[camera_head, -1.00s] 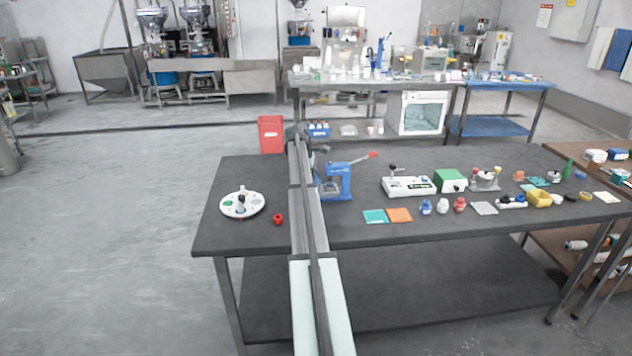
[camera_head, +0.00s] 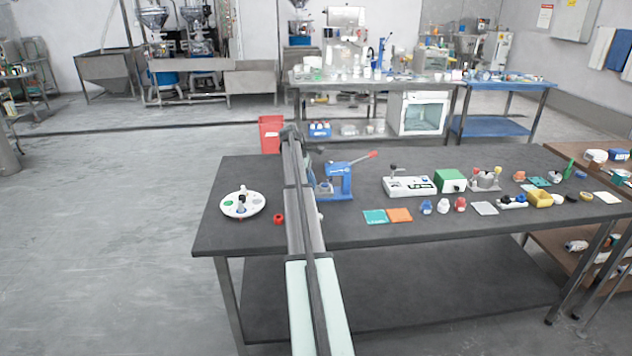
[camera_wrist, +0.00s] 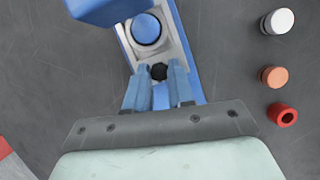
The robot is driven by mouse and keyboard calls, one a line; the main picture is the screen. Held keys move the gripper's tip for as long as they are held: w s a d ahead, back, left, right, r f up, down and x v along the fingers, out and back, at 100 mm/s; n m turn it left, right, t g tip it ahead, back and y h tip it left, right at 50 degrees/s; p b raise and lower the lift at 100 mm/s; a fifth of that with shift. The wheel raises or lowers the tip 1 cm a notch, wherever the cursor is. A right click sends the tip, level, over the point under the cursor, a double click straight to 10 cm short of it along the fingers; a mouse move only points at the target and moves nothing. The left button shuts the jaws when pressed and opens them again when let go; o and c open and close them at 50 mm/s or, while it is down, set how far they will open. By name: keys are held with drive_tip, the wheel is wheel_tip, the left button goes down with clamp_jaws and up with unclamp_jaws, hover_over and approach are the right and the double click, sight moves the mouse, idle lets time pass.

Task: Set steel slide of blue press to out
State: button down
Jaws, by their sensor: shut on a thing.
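In the wrist view, the steel slide (camera_wrist: 171,50) lies on the press's blue base and carries a round blue disc (camera_wrist: 146,29). A black knob (camera_wrist: 158,72) is at the slide's near end. My gripper (camera_wrist: 158,75) has its two blue fingers closed on either side of this knob. A blue block of the press (camera_wrist: 100,8) hides part of the slide's far end. In the head view my arm hides the fingers.
White, orange and red round pieces (camera_wrist: 277,21) lie to the right in the wrist view. A white round tray (camera_head: 232,213) and a red ring (camera_head: 278,218) are left of my arm. A white control box (camera_head: 408,186) stands right of the press. A red bin (camera_head: 270,134) is behind.

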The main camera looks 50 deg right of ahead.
drive_tip(key=w+a, duration=0.5)
drive_tip(key=shift+w+a, duration=0.1)
drive_tip(key=c, duration=1)
unclamp_jaws()
drive_tip(key=shift+o, duration=0.2)
drive_tip(key=shift+r, duration=0.1)
drive_tip(key=v, duration=1.3)
drive_tip(key=shift+w+r, duration=0.15)
drive_tip(key=shift+r, duration=0.1)
drive_tip(key=shift+a, duration=0.15)
